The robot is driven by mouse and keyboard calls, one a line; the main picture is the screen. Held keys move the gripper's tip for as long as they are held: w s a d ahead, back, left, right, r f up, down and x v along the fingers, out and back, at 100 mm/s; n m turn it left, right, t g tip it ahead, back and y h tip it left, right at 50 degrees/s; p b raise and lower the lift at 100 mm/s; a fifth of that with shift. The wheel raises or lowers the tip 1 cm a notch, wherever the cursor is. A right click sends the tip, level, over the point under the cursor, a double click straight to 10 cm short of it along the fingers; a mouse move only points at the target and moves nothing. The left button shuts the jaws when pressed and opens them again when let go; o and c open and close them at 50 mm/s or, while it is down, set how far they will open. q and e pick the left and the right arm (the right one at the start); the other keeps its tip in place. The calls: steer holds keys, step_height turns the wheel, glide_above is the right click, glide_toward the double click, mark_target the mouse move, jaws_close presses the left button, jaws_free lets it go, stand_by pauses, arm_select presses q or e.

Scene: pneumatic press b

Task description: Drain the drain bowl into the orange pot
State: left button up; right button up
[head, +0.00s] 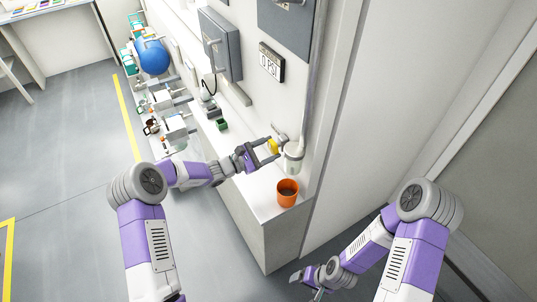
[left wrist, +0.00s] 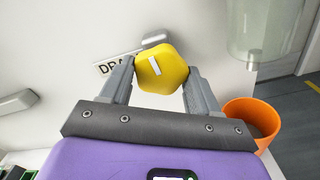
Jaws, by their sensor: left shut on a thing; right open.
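A yellow drain knob (head: 273,146) with a white mark is on the wall side beside the drain bowl (head: 293,156), a pale translucent cup on the wall. My left gripper (head: 270,150) is shut on the yellow knob, which also shows between its fingers in the left wrist view (left wrist: 162,69). The bowl shows in part at the upper right of the left wrist view (left wrist: 262,28). The orange pot (head: 288,194) stands upright on the counter below the bowl; it shows at the right of the left wrist view (left wrist: 252,118). My right gripper (head: 308,284) is low at the bottom, open and empty.
The white counter (head: 262,205) ends just past the pot. A wall gauge (head: 271,62) reads "0 PSI". A grey box (head: 220,45) hangs on the wall. A small green block (head: 221,125) and several machines with a blue tank (head: 152,57) stand further left.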

arm_select(q)
steer(key=shift+m+b, duration=0.55)
steer(key=shift+m, duration=0.05)
steer(key=o, duration=1)
steer(key=shift+o, duration=0.2)
steer(key=v, duration=0.7)
steer(key=shift+s+a, duration=0.2)
steer(key=shift+a, duration=0.05)
